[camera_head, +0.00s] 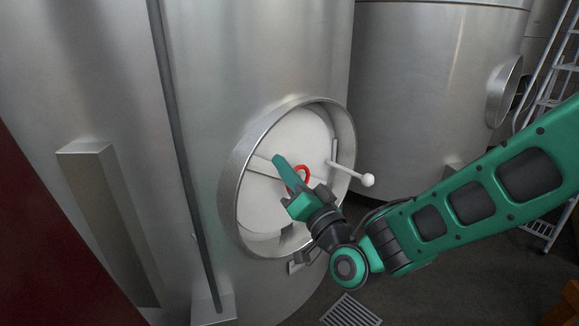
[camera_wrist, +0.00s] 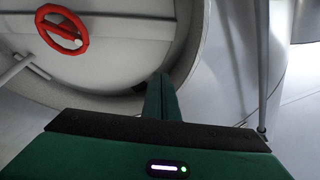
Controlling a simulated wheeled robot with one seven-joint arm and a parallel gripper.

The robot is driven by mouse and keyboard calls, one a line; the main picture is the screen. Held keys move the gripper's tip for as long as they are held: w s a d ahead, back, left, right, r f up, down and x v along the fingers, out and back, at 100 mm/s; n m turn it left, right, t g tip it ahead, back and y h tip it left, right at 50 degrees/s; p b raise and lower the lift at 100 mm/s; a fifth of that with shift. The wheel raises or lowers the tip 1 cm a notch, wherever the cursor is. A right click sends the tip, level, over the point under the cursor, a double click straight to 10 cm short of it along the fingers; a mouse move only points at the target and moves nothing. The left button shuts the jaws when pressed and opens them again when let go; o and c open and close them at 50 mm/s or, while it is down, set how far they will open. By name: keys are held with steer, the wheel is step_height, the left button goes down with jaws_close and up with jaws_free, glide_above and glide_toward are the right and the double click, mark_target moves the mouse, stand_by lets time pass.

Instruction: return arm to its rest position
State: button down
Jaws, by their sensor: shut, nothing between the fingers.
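My gripper (camera_head: 279,163) is green and shut, with nothing between its fingers. In the head view it is in front of the round white hatch (camera_head: 308,133) of a steel tank, and my arm reaches in from the right. In the wrist view the closed fingers (camera_wrist: 160,95) point toward the lower rim of the hatch (camera_wrist: 105,75). I cannot tell whether they touch anything. A red handwheel (camera_wrist: 62,30) sits on the hatch at upper left in the wrist view. In the head view the wheel (camera_head: 304,172) is partly hidden behind my gripper.
A lever with a white ball knob (camera_head: 367,180) sticks out at the hatch's right side, close to my arm. A second tank (camera_head: 430,80) stands behind, with a ladder (camera_head: 556,90) at far right. A floor grate (camera_head: 350,312) lies below. Dark floor is open beneath my arm.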

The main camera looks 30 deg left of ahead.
stand_by(0.3)
steer(key=w+d+f+n+h, duration=0.1)
steer(key=w+d+f+h, duration=0.1)
steer(key=w+d+h, duration=0.5)
steer(key=w+d+f, duration=0.2)
steer(key=w+d, duration=0.3)
steer(key=d, duration=0.6)
steer(key=d+f+m+g+h, duration=0.1)
steer(key=d+f+h, duration=0.25)
steer(key=d, duration=0.95)
steer(key=d+f+m+g+h, duration=0.2)
steer(key=d+h, duration=0.2)
steer(key=d, duration=1)
steer(key=s+d+f+m+g+h, duration=0.2)
steer(key=s+d+m+g+h, duration=0.15)
steer(key=s+d, duration=1.15)
steer(key=s+d+m+g, duration=0.2)
steer(key=s+d, duration=0.2)
steer(key=s, duration=0.5)
steer(key=s+d+m+g, duration=0.2)
steer(key=s+d, duration=0.3)
steer(key=s, duration=0.4)
steer(key=shift+s+f+g, duration=0.25)
steer(key=shift+s+g, duration=0.05)
steer(key=shift+g, duration=0.35)
